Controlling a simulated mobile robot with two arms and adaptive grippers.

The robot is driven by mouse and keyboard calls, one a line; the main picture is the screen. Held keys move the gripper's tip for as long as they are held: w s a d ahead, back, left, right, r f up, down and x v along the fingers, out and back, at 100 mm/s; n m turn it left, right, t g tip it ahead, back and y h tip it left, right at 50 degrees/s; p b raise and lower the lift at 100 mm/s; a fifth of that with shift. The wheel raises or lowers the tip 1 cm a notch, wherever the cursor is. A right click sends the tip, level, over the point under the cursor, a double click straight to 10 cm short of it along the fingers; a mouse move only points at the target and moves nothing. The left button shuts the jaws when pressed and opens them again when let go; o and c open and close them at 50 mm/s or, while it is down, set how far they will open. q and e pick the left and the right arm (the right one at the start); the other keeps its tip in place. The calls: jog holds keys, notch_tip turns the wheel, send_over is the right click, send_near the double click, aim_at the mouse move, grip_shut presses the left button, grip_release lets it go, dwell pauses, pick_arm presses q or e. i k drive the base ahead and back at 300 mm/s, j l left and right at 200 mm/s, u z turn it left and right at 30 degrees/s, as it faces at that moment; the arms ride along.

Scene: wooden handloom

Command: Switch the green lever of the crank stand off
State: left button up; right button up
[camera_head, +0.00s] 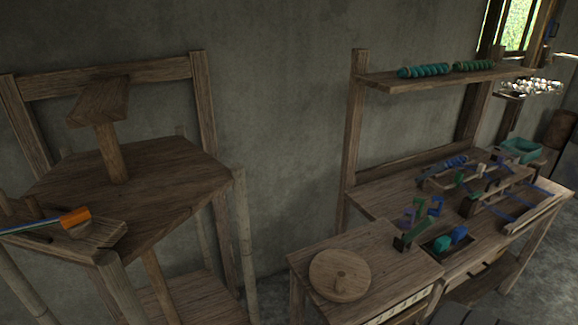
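A wooden stand (310,262) stands at lower middle right and carries a round wooden disc (352,268) with a short upright knob, which looks like a crank wheel. A slanted green bar (414,232), which may be the green lever, rises at the stand's back right corner, where the stand meets the workbench. Its upper end tilts to the right. At this size I cannot tell whether its position is on or off. Neither of my grippers is in view.
A workbench (375,198) at right holds purple, blue and green pieces and a wooden frame. A shelf (420,79) with green and teal coils hangs above. A wooden structure (150,170) at left bears an orange-handled tool (75,217). Bare wall separates them.

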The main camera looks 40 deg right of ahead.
aim_at(429, 222)
jog(key=k+l, duration=0.1)
jog(key=l, duration=0.5)
jog(key=k+l, duration=0.15)
jog(key=l, duration=0.45)
jog(key=k+l, duration=0.1)
jog(key=l, duration=0.5)
jog(key=k+l, duration=0.1)
jog(key=l, duration=0.55)
jog(key=k+l+z, duration=0.1)
jog(key=l, duration=0.5)
jog(key=k+l, duration=0.1)
jog(key=l, duration=0.5)
